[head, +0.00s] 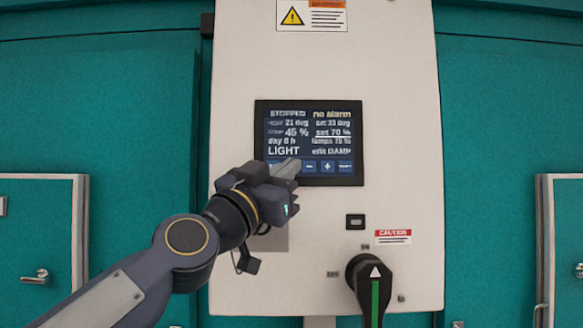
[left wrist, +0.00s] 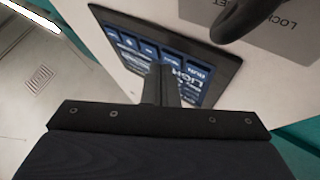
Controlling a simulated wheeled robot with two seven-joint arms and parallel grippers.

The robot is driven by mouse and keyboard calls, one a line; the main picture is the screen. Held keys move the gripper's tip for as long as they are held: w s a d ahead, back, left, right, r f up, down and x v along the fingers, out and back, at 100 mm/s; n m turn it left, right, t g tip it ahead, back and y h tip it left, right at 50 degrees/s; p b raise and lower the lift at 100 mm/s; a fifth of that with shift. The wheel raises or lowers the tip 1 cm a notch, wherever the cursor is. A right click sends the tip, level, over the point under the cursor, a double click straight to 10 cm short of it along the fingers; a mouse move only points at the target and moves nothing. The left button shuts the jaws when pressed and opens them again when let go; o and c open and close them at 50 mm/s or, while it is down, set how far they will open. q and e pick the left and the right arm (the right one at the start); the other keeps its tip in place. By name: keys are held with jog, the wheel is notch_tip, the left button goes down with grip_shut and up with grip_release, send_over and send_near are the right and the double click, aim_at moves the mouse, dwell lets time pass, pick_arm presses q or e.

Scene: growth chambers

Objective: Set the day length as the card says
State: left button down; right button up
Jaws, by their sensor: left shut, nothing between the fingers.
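The display screen (head: 345,122) is set in the pale control panel (head: 405,100). It reads STOPPED, no alarm, day 8 h, set 70 % (underlined), lamps 75 %, LIGHT and edit DAMP. A row of blue touch buttons runs along its bottom, with a plus button (head: 327,167) and a minus button (head: 309,167). My left gripper (head: 290,168) is shut and empty, its tips over the left part of this row and hiding some of it. In the left wrist view the shut fingers (left wrist: 166,86) overlap the screen (left wrist: 125,46); contact cannot be told. My right gripper is out of view. No card is recognisable.
A black rotary handle (head: 365,275) with a green stripe sticks out at lower right, below a small black switch (head: 355,221). Teal chamber walls (head: 510,120) flank the panel.

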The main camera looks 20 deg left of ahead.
pick_arm(q)
jog(key=shift+w+a, duration=0.1)
jog(key=shift+w, duration=0.15)
jog(key=shift+s, duration=0.1)
dwell(0.4)
jog(key=shift+s+d, duration=0.2)
jog(key=shift+s, duration=0.45)
jog(key=shift+p, duration=0.3)
jog(key=s+p, duration=0.1)
jog(key=s, duration=0.1)
jog(key=s+d+p, duration=0.1)
jog(key=s+p, duration=0.1)
jog(key=shift+s+d, duration=0.2)
jog(key=shift+s, duration=0.2)
